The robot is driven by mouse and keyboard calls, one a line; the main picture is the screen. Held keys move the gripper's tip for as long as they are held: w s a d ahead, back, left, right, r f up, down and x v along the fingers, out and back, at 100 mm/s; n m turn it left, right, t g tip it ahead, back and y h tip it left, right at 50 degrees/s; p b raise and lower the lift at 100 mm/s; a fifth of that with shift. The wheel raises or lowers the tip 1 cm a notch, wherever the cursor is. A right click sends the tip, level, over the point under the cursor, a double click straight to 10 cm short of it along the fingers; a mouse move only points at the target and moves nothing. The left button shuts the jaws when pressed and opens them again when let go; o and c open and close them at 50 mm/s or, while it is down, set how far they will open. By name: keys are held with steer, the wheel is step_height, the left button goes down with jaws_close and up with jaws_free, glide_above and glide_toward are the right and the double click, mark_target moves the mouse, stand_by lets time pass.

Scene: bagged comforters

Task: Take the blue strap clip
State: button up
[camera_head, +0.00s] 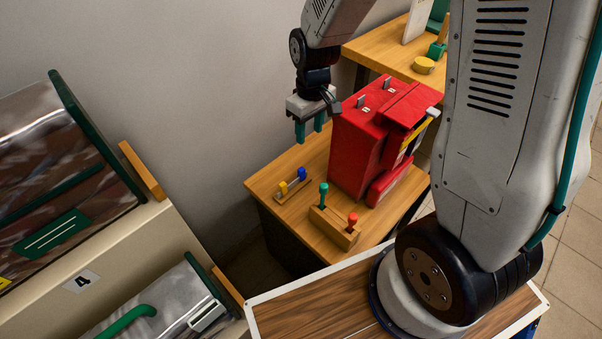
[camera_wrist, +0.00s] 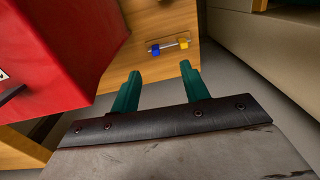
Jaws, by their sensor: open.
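The blue strap clip (camera_head: 302,173) sits on a thin metal bar in a small wooden holder on the wooden table, with a yellow clip (camera_head: 284,188) beside it on the same bar. In the wrist view the blue clip (camera_wrist: 155,49) and the yellow clip (camera_wrist: 184,44) show beyond my fingertips. My gripper (camera_head: 310,133) has two green fingers, apart and empty, pointing down above the table near the red case. The gripper also shows in the wrist view (camera_wrist: 161,78). The clip is apart from the fingers.
A red case (camera_head: 355,140) stands right beside my gripper. A wooden block (camera_head: 335,228) with a green peg and a red peg stands in front. A shelf with bagged comforters (camera_head: 65,170) is at the left. A second wooden table (camera_head: 385,50) is behind.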

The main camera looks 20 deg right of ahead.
glide_above(302, 169)
steer(key=s, duration=0.2)
step_height(302, 169, down, 10)
steer(key=f, duration=0.1)
steer(key=w+f, duration=0.1)
steer(key=f, duration=0.1)
steer(key=shift+w+d+f, duration=0.2)
steer(key=shift+w+d, duration=0.05)
steer(key=shift+w, duration=0.05)
steer(key=f, duration=0.7)
steer(key=shift+w+a+f, duration=0.25)
steer(key=shift+a+f, duration=0.05)
steer(key=shift+f, duration=0.1)
steer(key=shift+c, duration=0.3)
jaws_close()
